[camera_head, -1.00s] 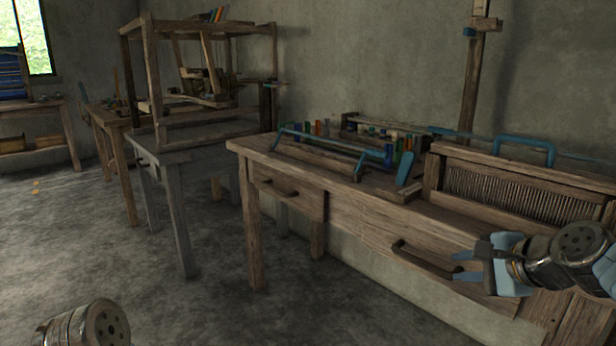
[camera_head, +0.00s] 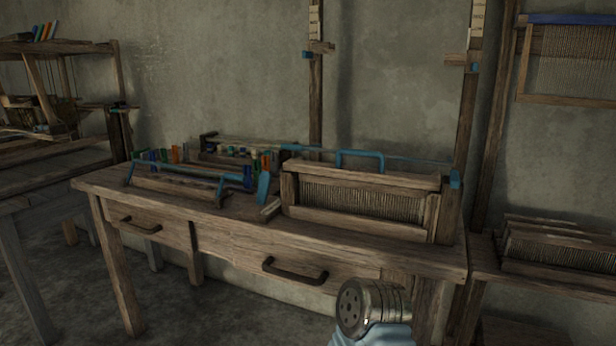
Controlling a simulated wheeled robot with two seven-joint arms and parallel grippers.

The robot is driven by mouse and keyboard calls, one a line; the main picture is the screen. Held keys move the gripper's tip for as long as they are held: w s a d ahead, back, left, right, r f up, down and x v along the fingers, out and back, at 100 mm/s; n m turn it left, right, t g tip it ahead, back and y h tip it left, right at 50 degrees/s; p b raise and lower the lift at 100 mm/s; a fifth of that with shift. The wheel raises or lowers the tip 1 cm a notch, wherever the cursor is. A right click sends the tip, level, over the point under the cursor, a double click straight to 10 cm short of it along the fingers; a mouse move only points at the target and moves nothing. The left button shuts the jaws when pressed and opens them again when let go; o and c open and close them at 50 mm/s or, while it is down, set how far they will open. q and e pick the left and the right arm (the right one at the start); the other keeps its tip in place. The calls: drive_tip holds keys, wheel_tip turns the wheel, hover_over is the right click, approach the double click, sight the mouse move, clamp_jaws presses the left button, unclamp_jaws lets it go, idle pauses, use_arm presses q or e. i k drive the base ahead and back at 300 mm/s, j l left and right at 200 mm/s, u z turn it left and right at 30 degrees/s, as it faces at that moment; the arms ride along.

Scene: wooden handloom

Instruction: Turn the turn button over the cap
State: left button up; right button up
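A loom batten frame with a reed (camera_head: 362,203) stands on the wooden bench, with a wooden bar along its top (camera_head: 360,177). A small blue piece (camera_head: 455,179) sits at its upper right corner. Small wooden cross-pieces with blue ends sit on the two wall posts, one on the left post (camera_head: 322,47) and one on the right post (camera_head: 458,58). I cannot tell which of these is the turn button or the cap. A metal joint of my arm, apparently the right, shows at the bottom right. Neither gripper's fingers are in view.
The wooden bench (camera_head: 225,228) has two dark drawer handles on its front. Blue-handled tools (camera_head: 185,169) and coloured spools lie on its left part. Another reed frame (camera_head: 565,54) hangs at the upper right, and several (camera_head: 560,245) lie at the right. A loom (camera_head: 60,47) stands left.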

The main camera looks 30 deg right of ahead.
sight(454, 181)
drive_tip(key=z, duration=1.75)
drive_tip(key=i+l, duration=0.1)
drive_tip(key=l, duration=0.25)
drive_tip(key=i+l+u, duration=0.1)
drive_tip(key=l, duration=0.3)
drive_tip(key=i+l, duration=0.1)
drive_tip(key=l, duration=0.25)
